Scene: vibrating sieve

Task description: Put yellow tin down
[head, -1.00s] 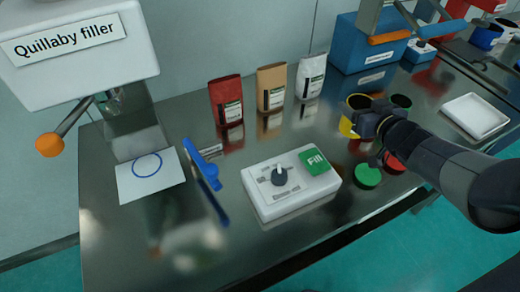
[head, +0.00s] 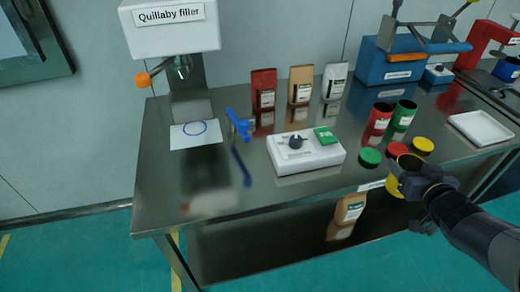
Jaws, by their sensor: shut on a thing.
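The yellow tin (head: 394,187) is open at the top, with a dark inside. My gripper (head: 405,173) is shut on it in front of the table's front edge, at the right of the head view. My gripper hides part of the tin. The red tin (head: 379,117) and green tin (head: 403,114) stand open side by side on the table (head: 280,192), behind my gripper. The green lid (head: 370,157), red lid (head: 397,149) and yellow lid (head: 422,145) lie near the front edge.
A paper with a blue circle (head: 195,133) lies under the Quillaby filler (head: 172,35). A blue scoop-like tool (head: 237,124) and the Fill control box (head: 305,151) are to its right. Three pouches stand behind. A white tray (head: 480,128) lies at right. Bare tabletop shows at front left.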

